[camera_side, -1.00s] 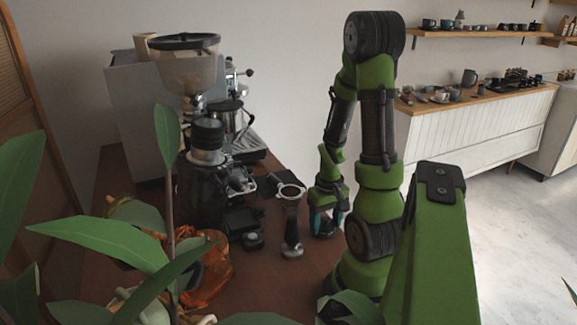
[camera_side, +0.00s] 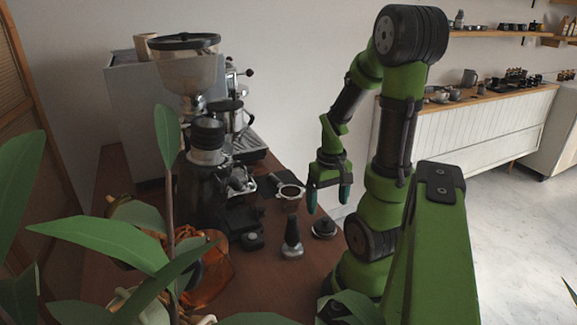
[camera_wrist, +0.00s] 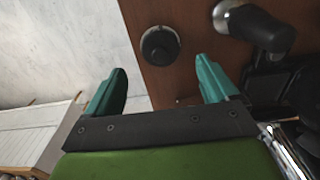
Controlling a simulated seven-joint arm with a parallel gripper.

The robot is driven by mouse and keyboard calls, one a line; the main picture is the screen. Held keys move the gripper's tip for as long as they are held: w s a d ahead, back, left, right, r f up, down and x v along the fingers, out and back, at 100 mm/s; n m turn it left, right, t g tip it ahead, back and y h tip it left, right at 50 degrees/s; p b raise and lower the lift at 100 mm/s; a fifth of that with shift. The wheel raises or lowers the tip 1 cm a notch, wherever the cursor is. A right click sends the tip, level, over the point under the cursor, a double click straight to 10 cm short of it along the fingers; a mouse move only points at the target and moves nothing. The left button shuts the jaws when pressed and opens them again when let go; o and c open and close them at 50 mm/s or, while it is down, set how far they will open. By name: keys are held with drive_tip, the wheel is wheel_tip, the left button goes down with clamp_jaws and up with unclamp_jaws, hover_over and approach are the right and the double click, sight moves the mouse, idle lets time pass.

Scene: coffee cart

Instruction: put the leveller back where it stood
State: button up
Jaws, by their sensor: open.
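The leveller (camera_side: 324,229) is a low dark round piece with a raised knob. It stands on the brown cart top near the right edge, right of the portafilter. It also shows in the wrist view (camera_wrist: 160,45) at the top, near the edge of the wood. My gripper (camera_side: 328,204) is open and empty, raised above the leveller and apart from it. In the wrist view my gripper (camera_wrist: 161,66) shows two teal fingers spread wide, with the leveller ahead of the gap between them.
A grinder (camera_side: 207,165) and espresso machine (camera_side: 140,100) stand farther left. An orange container (camera_side: 212,265) and leaves (camera_side: 110,240) fill the front left.

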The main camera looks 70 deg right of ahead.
sight(326, 219)
drive_tip(key=w+a+r+n+t, duration=0.2)
drive_tip(key=w+a+r+t, duration=0.1)
drive_tip(key=w+a+r, duration=0.65)
drive_tip(key=a+r+n+t+y, duration=0.1)
drive_tip(key=a+r+t, duration=0.1)
drive_tip(key=a, duration=0.5)
drive_tip(key=w+a+r+n+t+y, duration=0.1)
drive_tip(key=a+r+n+t, duration=0.1)
drive_tip(key=a+r, duration=0.2)
drive_tip(key=a, duration=0.3)
drive_tip(key=shift+w+r, duration=0.25)
drive_tip(key=shift+r, duration=0.05)
